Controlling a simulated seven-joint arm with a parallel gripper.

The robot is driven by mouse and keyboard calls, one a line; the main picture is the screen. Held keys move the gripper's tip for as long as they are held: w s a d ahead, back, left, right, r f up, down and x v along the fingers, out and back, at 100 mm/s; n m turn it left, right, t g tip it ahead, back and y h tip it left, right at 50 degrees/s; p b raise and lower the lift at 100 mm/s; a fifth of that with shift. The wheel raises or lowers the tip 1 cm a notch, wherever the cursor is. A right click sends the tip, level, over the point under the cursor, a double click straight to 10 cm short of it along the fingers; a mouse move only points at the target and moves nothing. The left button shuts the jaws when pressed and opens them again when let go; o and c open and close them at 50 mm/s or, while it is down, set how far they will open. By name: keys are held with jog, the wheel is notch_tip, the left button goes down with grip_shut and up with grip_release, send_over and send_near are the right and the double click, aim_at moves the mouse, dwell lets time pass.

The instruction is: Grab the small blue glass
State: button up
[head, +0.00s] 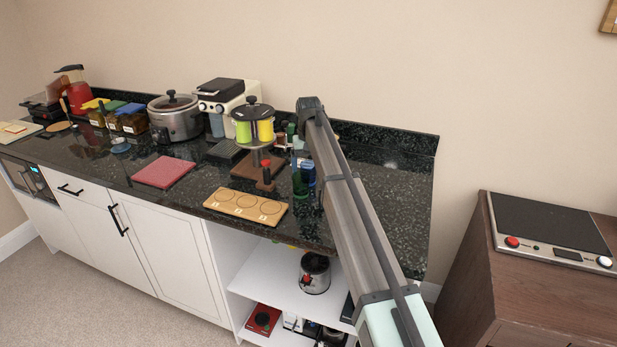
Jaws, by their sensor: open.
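A small blue object (308,173) stands on the dark counter, just left of my arm and partly covered by it. It is too small here to tell for sure whether it is the blue glass. A dark green see-through glass or cylinder (300,185) stands right in front of it. My arm reaches up from the lower right across the counter. My gripper's fingers do not show; they seem hidden behind the arm.
A wooden board with round recesses (246,206) lies at the counter's front edge (215,217). A red-topped wooden stand (266,175) and a rack with yellow-green cups (253,128) are left of the arm. The counter right of the arm (400,200) is clear.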

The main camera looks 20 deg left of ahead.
jog(key=shift+f, duration=0.2)
jog(key=c, duration=1.1)
jog(key=shift+r, duration=0.1)
